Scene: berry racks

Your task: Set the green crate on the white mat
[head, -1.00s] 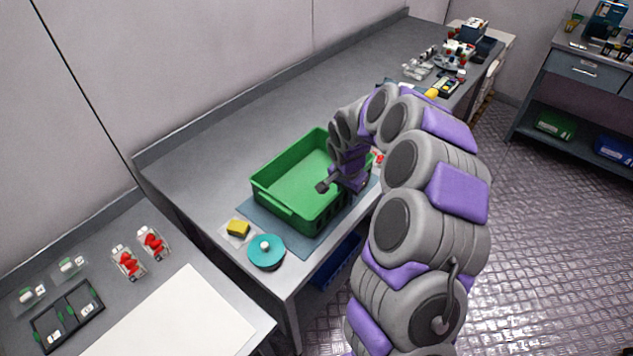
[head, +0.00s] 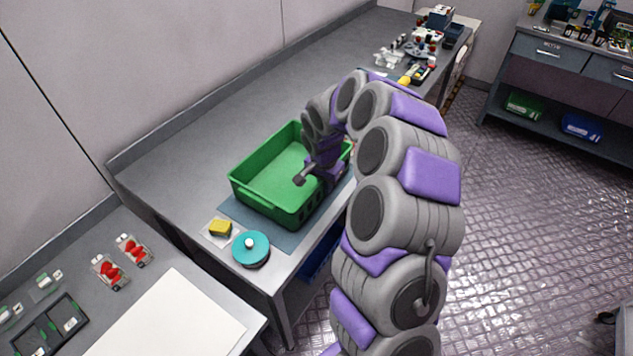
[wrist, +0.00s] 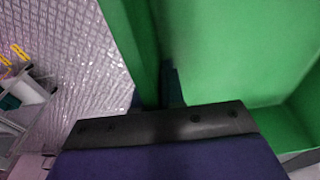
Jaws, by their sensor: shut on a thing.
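The green crate (head: 262,207) is empty and sits over a blue-grey mat (head: 234,210) on the grey bench; I cannot tell whether it touches the mat. My gripper (head: 303,178) is shut on the crate's right wall. In the wrist view, the crate's green wall (wrist: 130,40) runs down into my gripper (wrist: 155,108), with the crate's inside to the right. The white mat (head: 185,318) lies flat and bare on the nearer, separate bench at the lower left.
A teal round lidded thing (head: 251,249) and a yellow sponge (head: 220,228) lie near the crate's front. Red-filled clear packs (head: 133,250) and a black tray (head: 50,330) lie left of the white mat. A gap separates the benches. Patterned floor is open on the right.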

